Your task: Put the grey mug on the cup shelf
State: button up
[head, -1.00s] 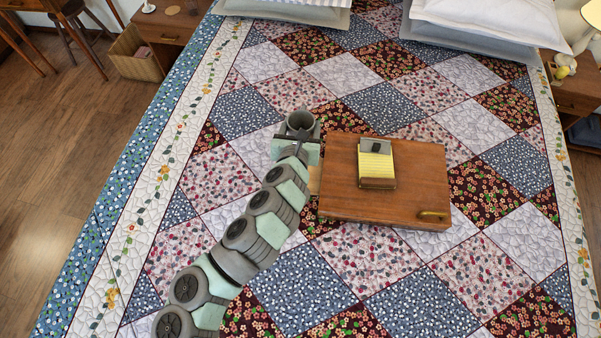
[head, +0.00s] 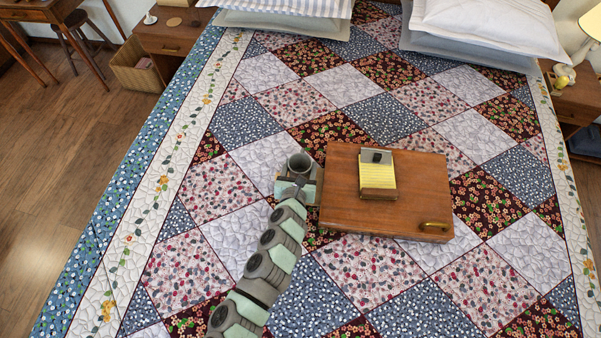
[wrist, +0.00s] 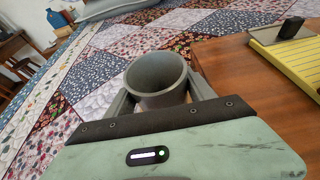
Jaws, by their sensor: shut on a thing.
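The grey mug (head: 300,161) is in my gripper (head: 298,174), just left of a wooden board-like box on the bed. In the wrist view the mug (wrist: 157,84) is upright or nearly so, with its open rim facing up and its inside looking empty. The fingers of my gripper (wrist: 158,95) are on both sides of the mug. I cannot tell how high the mug is above the quilt. No cup shelf can be made out in these views.
The wooden box (head: 410,215) lies on the patchwork bed (head: 390,285), with a yellow notepad (head: 378,176) on top and a brass handle. Pillows (head: 480,35) lie at the far end. Nightstands (head: 172,34) stand on both sides. Open floor (head: 50,170) lies left of the bed.

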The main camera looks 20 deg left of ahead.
aim_at(301, 171)
notch_tip(301, 171, down, 3)
jog(key=shift+f, duration=0.45)
jog(key=shift+f, duration=0.2)
jog(key=o, duration=1.6)
jog(key=shift+o, duration=0.2)
jog(key=shift+r, duration=0.1)
